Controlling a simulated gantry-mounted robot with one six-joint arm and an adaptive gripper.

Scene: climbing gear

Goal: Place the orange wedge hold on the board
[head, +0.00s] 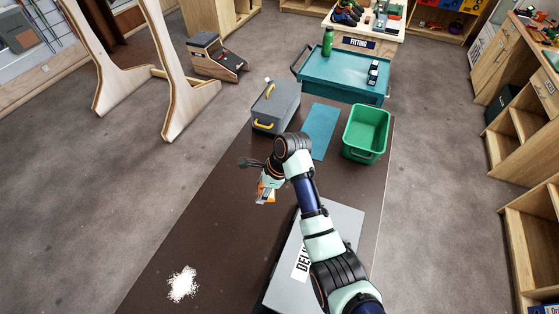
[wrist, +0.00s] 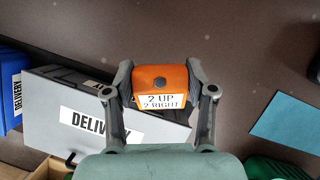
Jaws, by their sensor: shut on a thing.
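The orange wedge hold (wrist: 160,76) sits between the two fingers of my gripper (wrist: 160,88) in the wrist view. It has a dark round bolt spot on top and a white label reading "2 UP 2 RIGHT". My gripper is shut on it. I cannot make out the board in either view; a tall wooden frame (head: 168,75) stands at the upper left, seen in part.
A grey box marked DELIVERY (head: 345,222) lies under my arm. A grey toolbox (head: 276,108), a blue mat (head: 320,130) and a green bin (head: 367,132) stand beyond, before a teal cart (head: 340,75). White powder (head: 183,284) lies at the lower left. The mat's left part is otherwise clear.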

